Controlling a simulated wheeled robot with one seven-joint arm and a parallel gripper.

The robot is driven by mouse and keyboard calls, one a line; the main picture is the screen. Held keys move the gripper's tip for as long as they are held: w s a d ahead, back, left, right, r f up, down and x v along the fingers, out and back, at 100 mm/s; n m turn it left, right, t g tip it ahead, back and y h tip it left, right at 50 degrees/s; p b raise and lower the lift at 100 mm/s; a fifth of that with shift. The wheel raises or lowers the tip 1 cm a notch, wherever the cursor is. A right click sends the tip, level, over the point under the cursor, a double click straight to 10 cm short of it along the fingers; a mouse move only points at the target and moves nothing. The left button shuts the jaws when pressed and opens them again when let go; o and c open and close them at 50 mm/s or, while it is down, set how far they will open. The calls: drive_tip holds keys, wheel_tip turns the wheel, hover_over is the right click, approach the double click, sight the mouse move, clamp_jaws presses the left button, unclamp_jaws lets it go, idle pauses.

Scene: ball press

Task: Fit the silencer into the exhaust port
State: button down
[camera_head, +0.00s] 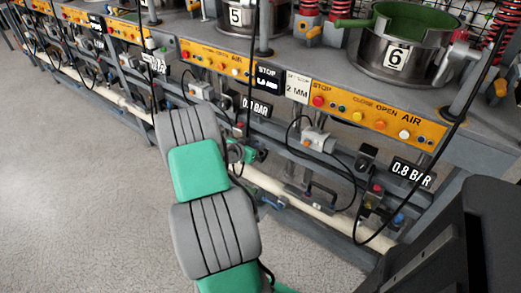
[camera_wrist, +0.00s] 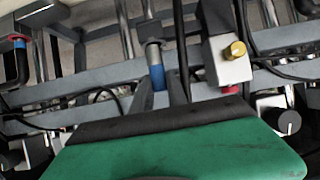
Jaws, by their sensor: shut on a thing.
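My gripper (camera_wrist: 161,82) shows in the wrist view, its two dark fingers closed around a small blue piece (camera_wrist: 158,78), which I take to be the silencer. A grey cylinder (camera_wrist: 153,54) lies in line just beyond the blue piece. I cannot tell whether the two touch or are one part. I cannot make out the exhaust port for certain. A grey block (camera_wrist: 228,62) with a brass knob (camera_wrist: 234,50) is right of my fingers, apart from them.
Grey frame rails (camera_wrist: 75,88) and black hoses surround my gripper. In the head view, a bench with orange button panels (camera_head: 378,117) runs above. A pot marked 6 (camera_head: 398,57) stands on it. A pale pipe (camera_head: 290,200) runs low along the frame. The floor (camera_head: 90,190) at left is clear.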

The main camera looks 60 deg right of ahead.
drive_tip(key=shift+s+d, duration=0.2)
drive_tip(key=shift+d, duration=1.05)
drive_tip(key=shift+f+b, duration=0.35)
drive_tip(key=shift+f, duration=1.4)
drive_tip(key=shift+f, duration=0.25)
drive_tip(key=c, duration=1.3)
unclamp_jaws()
drive_tip(key=shift+r, duration=0.1)
